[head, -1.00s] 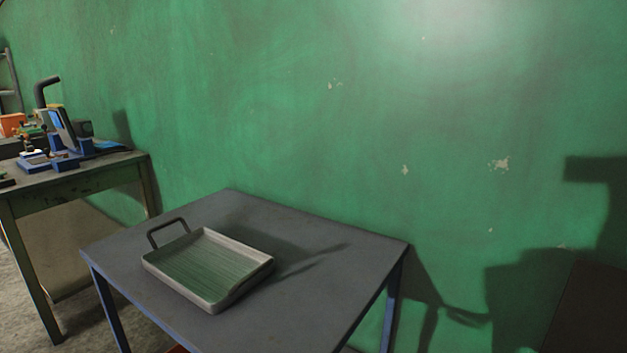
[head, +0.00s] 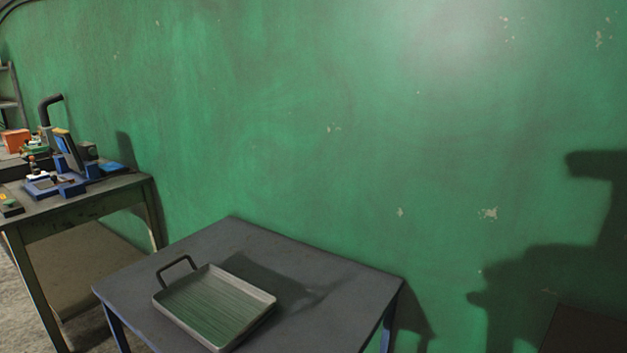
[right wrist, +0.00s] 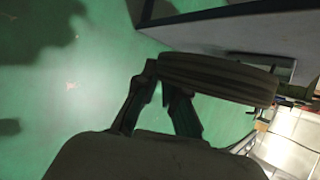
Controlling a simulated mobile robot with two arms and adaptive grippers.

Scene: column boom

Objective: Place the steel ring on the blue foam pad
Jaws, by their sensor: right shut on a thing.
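In the right wrist view my right gripper (right wrist: 161,78) is shut on the steel ring (right wrist: 220,79), which shows as a thick, dark band with ridges, seen nearly edge-on. The ring is held in the air, apart from any surface. A flat blue piece (head: 112,168) lies on the workbench at the left of the head view; it may be the blue foam pad, but it is too small to be sure. My left gripper is in neither view, and the head view shows neither gripper.
A grey table (head: 330,283) stands in front of the green wall, with a handled tray (head: 185,325) on it. The left workbench (head: 75,208) is crowded with a blue device (head: 68,155), an orange box (head: 15,140) and small items. Bare tabletop lies right of the tray.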

